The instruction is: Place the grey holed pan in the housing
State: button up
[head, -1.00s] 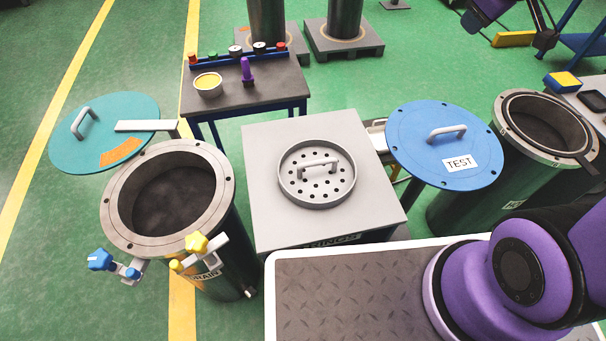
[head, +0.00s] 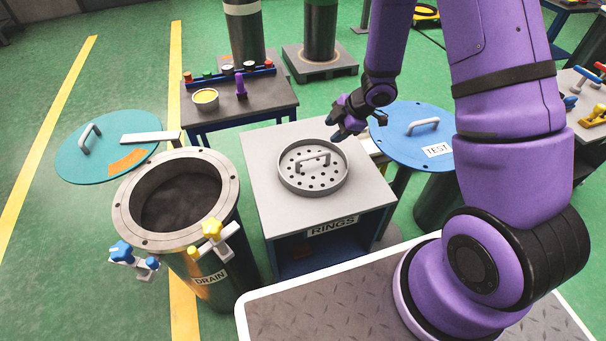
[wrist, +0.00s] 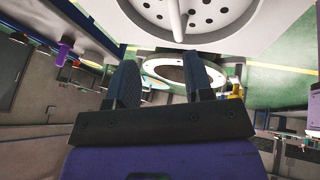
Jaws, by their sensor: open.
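The grey holed pan (head: 298,180), round with a rim and a bar handle (head: 312,160), sits on the grey top of the RINGS stand (head: 262,150). It also shows at the top of the wrist view (wrist: 220,14). My gripper (head: 338,133) is open and empty, above the pan's far right side and apart from its handle. Its two fingers (wrist: 164,72) point towards the pan side in the wrist view. The open flanged cylinder marked DRAIN (head: 231,190) stands left of the stand, its dark inside empty as far as I see. Which cylinder is the housing is not marked.
A teal lid (head: 75,160) is swung aside left of the DRAIN cylinder, whose flange carries blue and yellow knobbed clamps (head: 212,228). A blue TEST lid (head: 400,145) lies right of the stand. A bench (head: 270,95) with a bowl stands behind. My arm hides the right side.

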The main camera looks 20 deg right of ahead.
aim_at(315, 154)
jog(key=shift+n, duration=0.3)
jog(key=x, duration=0.2)
jog(key=s+x, duration=0.1)
jog(key=x, duration=0.3)
jog(key=shift+s+a+f, duration=0.1)
jog(key=shift+a+f, duration=0.3)
jog(key=shift+a, duration=0.15)
jog(key=shift+s+x, duration=0.15)
jog(key=shift+x, duration=1.15)
jog(key=shift+s+x, duration=0.2)
jog(key=shift+x, duration=1.1)
jog(key=shift+f, duration=0.1)
grip_shut()
